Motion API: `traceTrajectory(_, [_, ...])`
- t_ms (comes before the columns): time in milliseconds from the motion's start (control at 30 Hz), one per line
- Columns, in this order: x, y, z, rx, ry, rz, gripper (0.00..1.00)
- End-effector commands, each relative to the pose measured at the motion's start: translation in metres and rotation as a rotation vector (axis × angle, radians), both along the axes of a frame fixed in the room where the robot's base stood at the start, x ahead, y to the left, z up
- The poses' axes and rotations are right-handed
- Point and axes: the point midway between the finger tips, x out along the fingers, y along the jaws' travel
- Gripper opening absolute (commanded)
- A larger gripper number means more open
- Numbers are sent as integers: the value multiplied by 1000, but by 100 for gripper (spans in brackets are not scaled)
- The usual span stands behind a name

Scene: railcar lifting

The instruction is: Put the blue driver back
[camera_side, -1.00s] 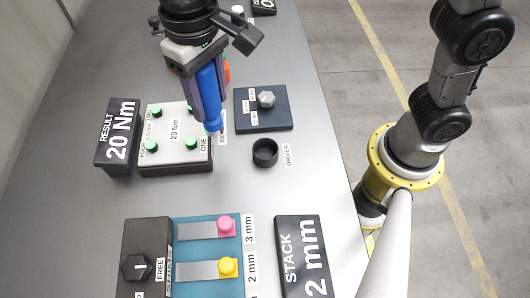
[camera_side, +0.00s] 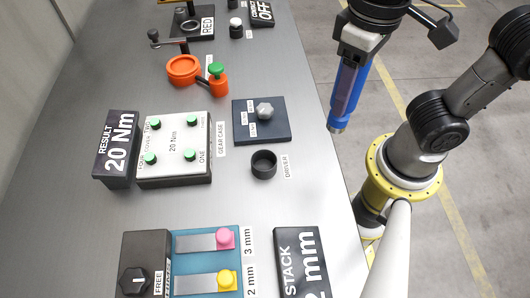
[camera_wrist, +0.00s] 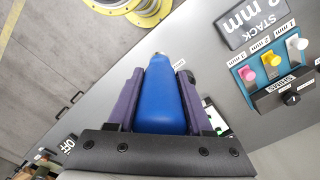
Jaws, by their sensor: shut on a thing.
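The blue driver (camera_side: 360,84) is held in my gripper (camera_side: 345,92), tilted with its tip down and to the left. In the side view it appears over the table's right edge, up and to the right of the driver holder. That holder is a small round black cup (camera_side: 264,175) labelled DRIVER, and it stands empty. In the wrist view the blue driver (camera_wrist: 161,95) sits between the purple fingers of my gripper (camera_wrist: 160,100).
A gear case plate (camera_side: 174,170) with several green-topped bolts lies left of the cup. A dark plate with a grey knob (camera_side: 264,110) lies behind the cup. An orange device (camera_side: 184,70) stands farther back. Shim slides (camera_side: 205,242) and a STACK display (camera_side: 302,262) are in front.

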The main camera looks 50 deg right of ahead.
Motion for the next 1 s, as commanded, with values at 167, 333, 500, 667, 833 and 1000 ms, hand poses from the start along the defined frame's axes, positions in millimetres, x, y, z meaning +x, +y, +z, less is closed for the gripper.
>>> traceTrajectory(167, [28,26,-17,-3,4,0,0])
traceTrajectory(333, [55,49,-33,-2,3,0,0])
traceTrajectory(500, [74,66,-62,-3,4,0,0])
traceTrajectory(667, [86,77,-80,-1,1,0,0])
traceTrajectory(833, [91,82,-89,0,0,0,0])
traceTrajectory(1000, [94,84,-110,-3,3,0,0])
